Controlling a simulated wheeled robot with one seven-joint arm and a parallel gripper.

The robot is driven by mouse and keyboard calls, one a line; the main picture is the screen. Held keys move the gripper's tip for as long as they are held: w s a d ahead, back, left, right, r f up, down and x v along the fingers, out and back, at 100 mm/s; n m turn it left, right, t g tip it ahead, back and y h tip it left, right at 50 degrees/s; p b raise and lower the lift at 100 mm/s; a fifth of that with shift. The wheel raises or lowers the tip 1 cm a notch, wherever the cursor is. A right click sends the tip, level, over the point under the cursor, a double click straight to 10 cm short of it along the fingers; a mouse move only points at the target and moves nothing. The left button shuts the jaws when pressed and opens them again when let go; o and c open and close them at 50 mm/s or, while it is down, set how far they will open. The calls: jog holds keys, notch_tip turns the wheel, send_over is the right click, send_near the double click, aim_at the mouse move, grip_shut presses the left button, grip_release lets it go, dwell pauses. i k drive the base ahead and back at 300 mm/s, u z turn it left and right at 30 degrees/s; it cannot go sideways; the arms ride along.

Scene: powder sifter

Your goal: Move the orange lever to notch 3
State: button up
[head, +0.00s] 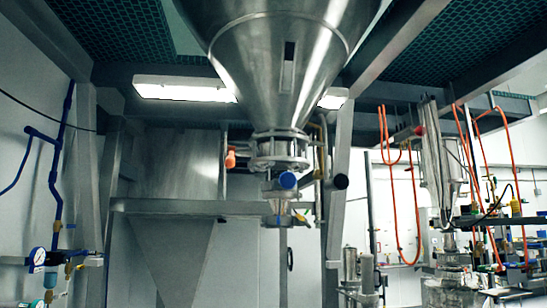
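A small orange lever (230,158) sticks out at the left side of the flanged valve (280,150) under the large steel hopper cone (284,65). The lever is small in the head view, and I cannot make out notches or numbers beside it. A blue round cap (288,180) and a dark round knob (341,181) sit just below and to the right of the valve. My gripper is not in view.
Steel frame posts (338,215) and a horizontal beam (165,207) stand around the hopper. Blue pipes and gauges (38,257) are at the left. Orange hoses (392,200) and other equipment are at the right. The space in front of the valve looks clear.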

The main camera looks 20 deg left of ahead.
aim_at(230, 162)
jog(key=i, duration=0.3)
jog(key=u, duration=1.35)
jog(key=k, duration=0.5)
jog(key=u, duration=0.75)
jog(key=i, duration=0.75)
jog(key=u, duration=0.3)
